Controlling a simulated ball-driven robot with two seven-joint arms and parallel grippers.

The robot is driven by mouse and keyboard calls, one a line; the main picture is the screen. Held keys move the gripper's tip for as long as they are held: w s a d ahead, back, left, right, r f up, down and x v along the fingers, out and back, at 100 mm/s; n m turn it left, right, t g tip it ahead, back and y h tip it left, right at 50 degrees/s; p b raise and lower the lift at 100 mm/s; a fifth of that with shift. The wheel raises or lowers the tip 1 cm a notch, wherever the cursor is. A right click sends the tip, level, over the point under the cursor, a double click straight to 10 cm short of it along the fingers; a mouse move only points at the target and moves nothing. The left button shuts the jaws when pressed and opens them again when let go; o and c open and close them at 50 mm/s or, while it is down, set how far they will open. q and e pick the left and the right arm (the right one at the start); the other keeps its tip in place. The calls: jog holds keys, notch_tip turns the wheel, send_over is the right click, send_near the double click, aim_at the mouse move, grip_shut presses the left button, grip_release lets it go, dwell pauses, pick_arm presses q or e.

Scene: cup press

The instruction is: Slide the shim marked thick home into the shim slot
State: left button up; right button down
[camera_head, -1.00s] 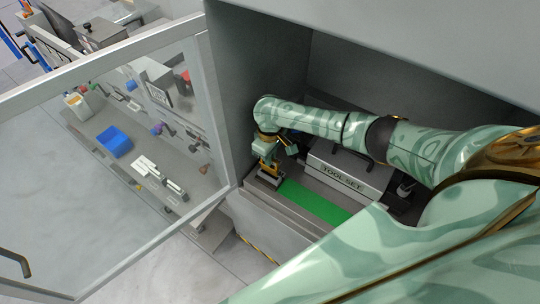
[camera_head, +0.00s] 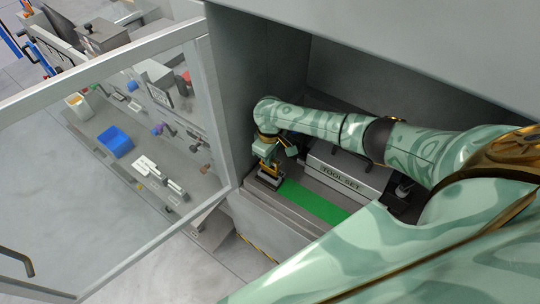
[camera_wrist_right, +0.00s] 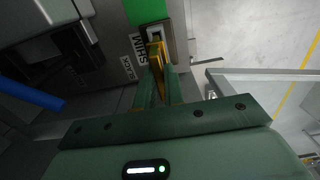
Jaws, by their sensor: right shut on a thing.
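My right gripper (camera_head: 267,172) reaches down inside the cabinet, at the left end of a green strip. In the right wrist view its yellow-tipped fingers (camera_wrist_right: 157,52) are shut on a small piece, taken to be the shim. The fingers cover most of it, and I cannot read a thickness mark on it. A grey block with a pale fitting (camera_wrist_right: 155,33), by a label that seems to read SHIM (camera_wrist_right: 138,48), lies right at the fingertips. It looks like the slot's place; I cannot tell how far in the shim sits. My left gripper is not in view.
The green strip (camera_head: 313,203) runs right from the gripper. A grey TOOL SET block (camera_head: 345,180) stands behind it. The open glazed door (camera_head: 222,120) is close on the left. Beyond it, a bench holds a blue bin (camera_head: 115,142).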

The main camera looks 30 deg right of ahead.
aim_at(273, 169)
jog(key=shift+r, duration=0.1)
jog(key=shift+p, duration=0.45)
dwell(0.6)
jog(key=shift+p, duration=0.4)
jog(key=shift+f+b, duration=1.45)
jog(key=shift+f, duration=0.9)
jog(key=c, duration=1.4)
grip_release()
